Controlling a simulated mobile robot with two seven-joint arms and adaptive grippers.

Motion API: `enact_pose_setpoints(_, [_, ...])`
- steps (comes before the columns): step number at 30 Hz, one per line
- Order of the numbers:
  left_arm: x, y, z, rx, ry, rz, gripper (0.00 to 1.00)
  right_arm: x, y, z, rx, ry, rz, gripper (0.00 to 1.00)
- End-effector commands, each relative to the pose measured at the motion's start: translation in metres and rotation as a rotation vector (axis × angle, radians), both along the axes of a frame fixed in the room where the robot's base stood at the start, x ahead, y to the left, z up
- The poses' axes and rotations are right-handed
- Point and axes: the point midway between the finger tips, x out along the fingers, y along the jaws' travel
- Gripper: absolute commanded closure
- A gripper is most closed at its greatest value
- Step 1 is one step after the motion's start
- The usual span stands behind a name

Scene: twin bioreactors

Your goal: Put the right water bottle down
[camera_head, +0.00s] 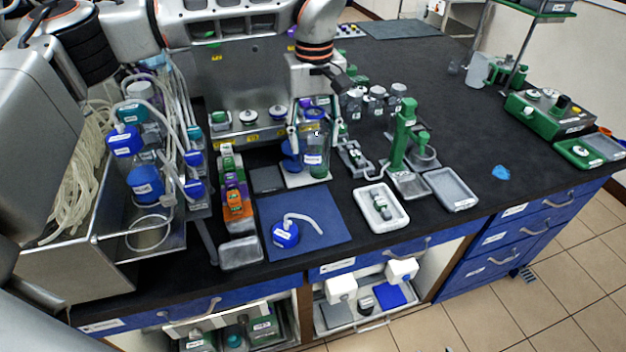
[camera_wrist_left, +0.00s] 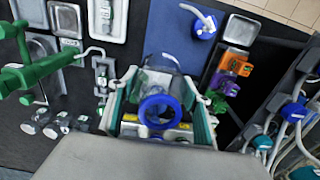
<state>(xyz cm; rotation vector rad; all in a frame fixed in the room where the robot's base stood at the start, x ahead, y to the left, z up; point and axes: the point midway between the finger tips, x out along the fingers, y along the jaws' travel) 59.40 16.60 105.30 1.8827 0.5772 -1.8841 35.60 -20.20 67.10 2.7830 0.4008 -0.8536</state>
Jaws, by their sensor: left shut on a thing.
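The water bottle (camera_head: 316,152) is clear, with a blue ring at its top and a white label. My left gripper (camera_head: 315,132) comes down from above with its fingers on either side of it and is shut on it. In the left wrist view the bottle (camera_wrist_left: 160,106) sits between the two fingers of the gripper (camera_wrist_left: 162,100), its blue ring facing the camera. The bottle looks upright over a pale square plate (camera_head: 295,182). I cannot tell whether its base touches the plate. My right gripper is not in view.
A blue mat (camera_head: 325,222) with a blue cap and tube (camera_head: 286,233) lies in front. An orange rack (camera_head: 236,204) is to the left. A green stand (camera_head: 403,140) and a white tray (camera_head: 381,208) are to the right. A metal reactor housing (camera_head: 245,85) stands behind.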

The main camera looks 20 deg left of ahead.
Motion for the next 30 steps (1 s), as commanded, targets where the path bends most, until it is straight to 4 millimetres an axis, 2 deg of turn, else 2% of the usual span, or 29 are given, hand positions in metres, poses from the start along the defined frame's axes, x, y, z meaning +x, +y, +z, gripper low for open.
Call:
enact_pose_setpoints(3, [-0.001,-0.001,-0.03,-0.002,0.005,0.0,0.78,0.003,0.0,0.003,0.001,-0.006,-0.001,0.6])
enact_pose_setpoints(9, [-0.001,-0.001,-0.068,-0.002,0.001,-0.001,0.78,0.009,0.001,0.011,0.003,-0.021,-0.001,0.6])
enact_pose_setpoints(17, [0.0,0.0,-0.085,-0.002,-0.001,0.0,0.78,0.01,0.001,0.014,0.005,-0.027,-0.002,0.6])
enact_pose_setpoints(24, [0.0,-0.001,-0.115,-0.002,0.001,-0.001,0.78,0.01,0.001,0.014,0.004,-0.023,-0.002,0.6])
enact_pose_setpoints(30, [0.0,-0.001,-0.118,-0.001,-0.002,-0.001,0.78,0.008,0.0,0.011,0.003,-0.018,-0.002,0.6])
